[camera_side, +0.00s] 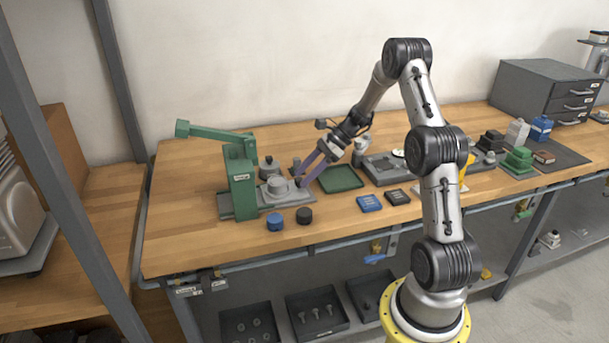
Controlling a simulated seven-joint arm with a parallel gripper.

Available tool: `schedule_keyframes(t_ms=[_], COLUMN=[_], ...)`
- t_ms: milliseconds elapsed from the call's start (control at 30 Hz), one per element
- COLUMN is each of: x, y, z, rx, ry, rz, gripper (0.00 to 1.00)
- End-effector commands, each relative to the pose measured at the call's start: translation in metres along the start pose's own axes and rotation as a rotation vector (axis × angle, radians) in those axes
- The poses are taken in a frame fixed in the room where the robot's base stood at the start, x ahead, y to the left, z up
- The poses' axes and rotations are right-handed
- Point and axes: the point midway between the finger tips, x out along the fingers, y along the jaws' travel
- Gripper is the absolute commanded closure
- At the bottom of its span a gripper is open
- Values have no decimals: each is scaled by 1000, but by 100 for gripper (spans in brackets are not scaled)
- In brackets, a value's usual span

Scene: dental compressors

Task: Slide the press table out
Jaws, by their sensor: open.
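The green press (242,183) stands on the left part of the workbench, with its lever arm (215,133) pointing up and left. The grey press table (303,194) lies at the press's foot and extends to the right of its column. A round grey part (279,187) sits on it. My gripper (303,182) is open, reaching down from the right with its purple fingers at the right end of the press table, beside the round part. I cannot tell whether the fingers touch anything.
A green tray (340,179) lies just right of my gripper. A blue cap (275,222) and a black cap (304,215) stand in front of the press. Blue and black small boxes (370,203) lie farther right. The bench's left end is clear.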

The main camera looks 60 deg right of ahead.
Motion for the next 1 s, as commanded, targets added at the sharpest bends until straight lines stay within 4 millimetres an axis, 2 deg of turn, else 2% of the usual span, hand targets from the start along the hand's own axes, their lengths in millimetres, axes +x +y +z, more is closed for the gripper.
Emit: schedule_keyframes(t_ms=[167, 400, 600, 800, 1000], x=[-29, -82, -116, -132, -135], y=[-1, -1, -1, 0, 0], z=[0, 0, 0, 0, 0], rx=[-2, -2, -2, -1, -1], ry=[1, 3, 2, 2, 2], rz=[-6, -6, -5, -2, -2], gripper=[43, 43, 43, 43, 43])
